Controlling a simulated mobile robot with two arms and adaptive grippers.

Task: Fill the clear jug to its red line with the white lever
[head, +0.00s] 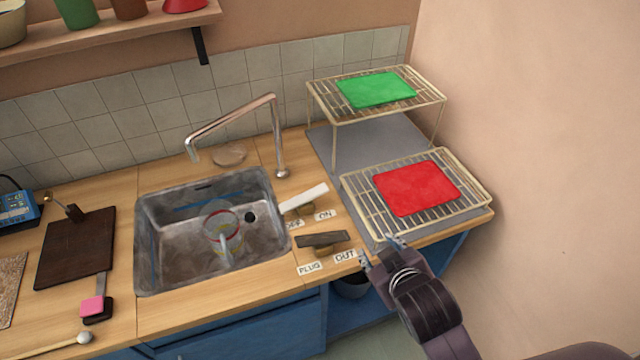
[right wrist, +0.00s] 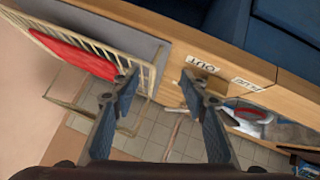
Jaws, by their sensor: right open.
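The clear jug (head: 222,222) stands in the metal sink (head: 145,240), with a red line around it. I cannot make out water in it. The jug also shows, partly cut off, in the right wrist view (right wrist: 252,113). The white lever (head: 304,199) lies on the counter right of the sink, by the OFF and ON labels (head: 325,214). The tap (head: 236,116) arches over the sink's back; no stream shows from its spout. My right gripper (head: 379,250) is open and empty at the counter's front edge, right of both levers; it also shows in the right wrist view (right wrist: 159,74). My left gripper is not in view.
A dark lever (head: 322,239) by PLUG and OUT labels (head: 345,256) lies between the white lever and the front edge. A wire rack with a red mat (head: 417,188) stands close behind my right gripper. A dark board (head: 75,248) lies left of the sink.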

